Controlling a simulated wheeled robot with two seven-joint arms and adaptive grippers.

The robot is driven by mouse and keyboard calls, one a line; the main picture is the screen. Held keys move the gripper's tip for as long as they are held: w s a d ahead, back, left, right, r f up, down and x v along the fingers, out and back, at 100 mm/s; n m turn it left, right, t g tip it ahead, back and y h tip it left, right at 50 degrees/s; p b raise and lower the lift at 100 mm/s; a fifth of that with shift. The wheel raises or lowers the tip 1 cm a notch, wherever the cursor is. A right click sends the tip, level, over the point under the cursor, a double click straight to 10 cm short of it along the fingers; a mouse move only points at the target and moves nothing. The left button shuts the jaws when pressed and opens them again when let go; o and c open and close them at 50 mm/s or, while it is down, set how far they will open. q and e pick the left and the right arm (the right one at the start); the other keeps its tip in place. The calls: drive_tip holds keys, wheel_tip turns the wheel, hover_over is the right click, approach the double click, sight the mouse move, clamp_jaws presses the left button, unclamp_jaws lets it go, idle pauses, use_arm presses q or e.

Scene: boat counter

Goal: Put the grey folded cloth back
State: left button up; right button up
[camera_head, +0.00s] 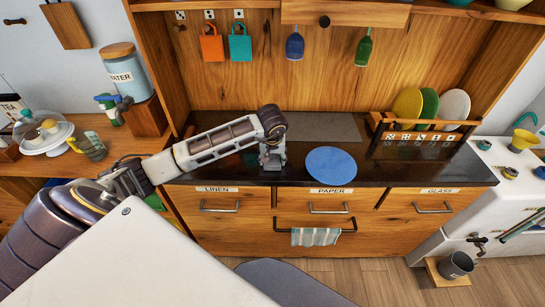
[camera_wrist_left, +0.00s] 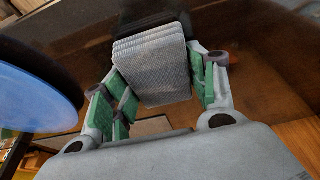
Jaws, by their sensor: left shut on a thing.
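The grey folded cloth (camera_wrist_left: 150,72) shows in the left wrist view as a small stack of folded layers between green finger pads. My left gripper (camera_wrist_left: 158,85) is shut on it. In the head view my left gripper (camera_head: 272,158) points down over the dark counter, just left of the blue round plate. The cloth cannot be told apart from the gripper there, nor whether it touches the counter. The drawer labelled LINEN (camera_head: 217,201) is below the gripper and shut. My right gripper is not in view.
The blue plate (camera_head: 331,167) lies beside the gripper. A grey mat (camera_head: 324,127) lies behind it. A wooden rack (camera_head: 422,136) with plates stands at right. Drawers labelled PAPER (camera_head: 328,201) and GLASS (camera_head: 433,201) are shut. A striped towel (camera_head: 315,237) hangs on the front rail.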

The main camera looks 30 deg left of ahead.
use_arm(q)
drive_tip(key=shift+f, duration=0.2)
drive_tip(key=o, duration=0.9)
drive_tip(key=shift+r, duration=0.2)
drive_tip(key=b+v, duration=0.2)
drive_tip(key=v, duration=1)
idle(0.4)
